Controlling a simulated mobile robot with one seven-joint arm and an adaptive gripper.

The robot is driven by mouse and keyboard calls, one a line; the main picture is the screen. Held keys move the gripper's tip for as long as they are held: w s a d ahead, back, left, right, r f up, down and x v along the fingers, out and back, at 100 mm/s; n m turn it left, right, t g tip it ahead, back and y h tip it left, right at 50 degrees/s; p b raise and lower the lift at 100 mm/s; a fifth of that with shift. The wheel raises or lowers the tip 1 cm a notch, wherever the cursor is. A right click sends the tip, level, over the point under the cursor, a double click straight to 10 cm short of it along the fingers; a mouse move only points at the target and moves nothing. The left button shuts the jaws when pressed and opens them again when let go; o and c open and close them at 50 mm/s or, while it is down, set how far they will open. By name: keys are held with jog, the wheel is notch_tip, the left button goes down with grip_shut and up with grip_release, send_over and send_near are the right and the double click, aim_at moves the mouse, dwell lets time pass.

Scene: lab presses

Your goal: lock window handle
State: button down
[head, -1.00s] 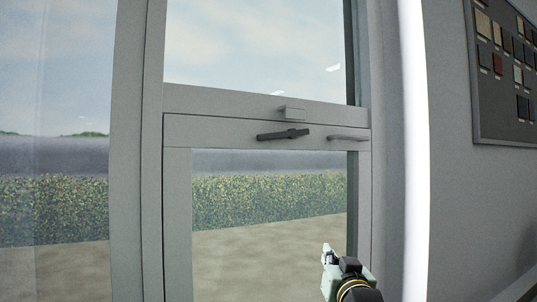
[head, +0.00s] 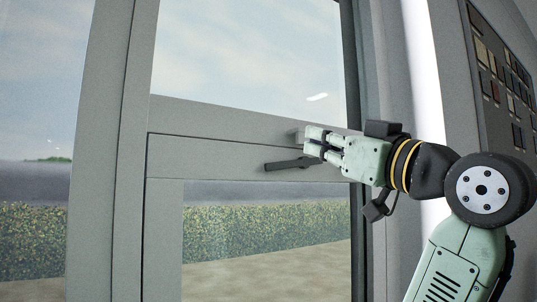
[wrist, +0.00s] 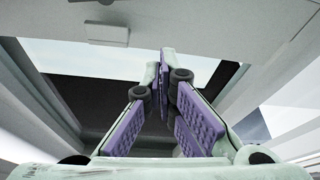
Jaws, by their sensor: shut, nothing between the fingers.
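The dark window handle (head: 287,165) is a short lever on the rail at the top of the lower window sash. It lies nearly level, its free end pointing left. My gripper (head: 312,142) is at the handle's right end, in front of the rail, and hides that end. I cannot tell whether it touches the handle. In the wrist view the purple-padded fingers (wrist: 164,62) come together at the tips with nothing between them. I cannot make out the handle there.
A small grey bracket (head: 297,132) sits on the upper rail (head: 215,118), just above the handle; a pale block (wrist: 107,34) shows in the wrist view. The window frame's right post (head: 365,240) stands close behind my arm. A sample board (head: 500,75) hangs on the right wall.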

aim_at(295, 164)
jog(key=shift+a+r, duration=0.15)
jog(key=shift+r, duration=0.1)
jog(key=shift+s, duration=0.1)
jog(key=p+x, duration=0.4)
jog(key=x, duration=0.6)
jog(key=shift+a+r, duration=0.1)
jog(key=shift+r, duration=0.05)
jog(key=f, duration=0.2)
jog(key=f+p, duration=0.1)
jog(key=shift+w+d+f, duration=0.25)
jog(key=shift+d+f, duration=0.05)
jog(key=shift+f, duration=0.4)
jog(key=shift+s, duration=0.1)
